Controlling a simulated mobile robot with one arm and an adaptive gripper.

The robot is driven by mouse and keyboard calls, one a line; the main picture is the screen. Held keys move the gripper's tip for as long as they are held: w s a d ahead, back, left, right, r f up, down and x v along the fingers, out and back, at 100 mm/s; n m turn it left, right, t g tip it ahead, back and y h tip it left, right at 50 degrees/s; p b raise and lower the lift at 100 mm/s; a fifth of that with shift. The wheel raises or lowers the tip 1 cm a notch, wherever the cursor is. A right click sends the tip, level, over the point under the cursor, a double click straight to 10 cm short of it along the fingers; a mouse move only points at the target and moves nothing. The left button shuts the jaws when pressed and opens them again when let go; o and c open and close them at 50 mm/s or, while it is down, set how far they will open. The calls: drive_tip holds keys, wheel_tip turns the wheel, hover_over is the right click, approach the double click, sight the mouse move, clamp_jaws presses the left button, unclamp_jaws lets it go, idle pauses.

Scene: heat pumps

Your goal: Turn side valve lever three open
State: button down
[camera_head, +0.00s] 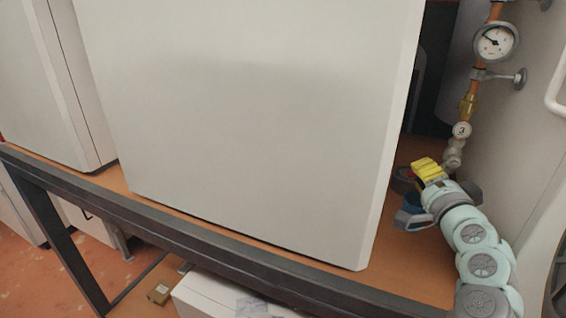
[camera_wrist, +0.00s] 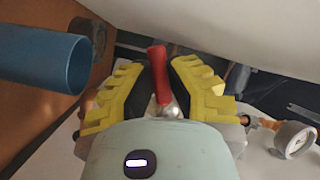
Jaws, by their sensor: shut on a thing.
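The red valve lever (camera_wrist: 158,68) stands between the two yellow fingers of my gripper (camera_wrist: 159,84) in the wrist view. The fingers are shut on it, one on each side, and its red tip sticks out past them. The metal valve body at its base is mostly hidden by my wrist. In the head view my gripper (camera_head: 428,168) is at the right, just below the round tag marked 3 (camera_head: 461,130) on the vertical copper pipe (camera_head: 473,85). The lever is mostly hidden by the fingers there.
A large white cabinet (camera_head: 250,120) stands left of my gripper on an orange-topped bench (camera_head: 330,268). A pressure gauge (camera_head: 494,42) sits higher on the pipe, close to the wall. In the wrist view a blue pipe (camera_wrist: 38,58) lies left of the fingers.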

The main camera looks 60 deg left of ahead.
drive_tip(key=c, duration=0.9)
unclamp_jaws()
drive_tip(key=shift+r, duration=0.1)
drive_tip(key=shift+r, duration=0.35)
drive_tip(key=o, duration=0.4)
drive_tip(key=r, duration=0.9)
drive_tip(key=shift+s+d+r, duration=0.1)
drive_tip(key=shift+d+r, duration=0.1)
drive_tip(key=shift+d, duration=0.1)
drive_tip(key=shift+c, duration=0.2)
drive_tip(key=shift+a+r, duration=0.2)
drive_tip(key=shift+r, duration=0.1)
drive_tip(key=c, duration=0.4)
drive_tip(key=shift+a+f, duration=0.1)
drive_tip(key=shift+f, duration=0.25)
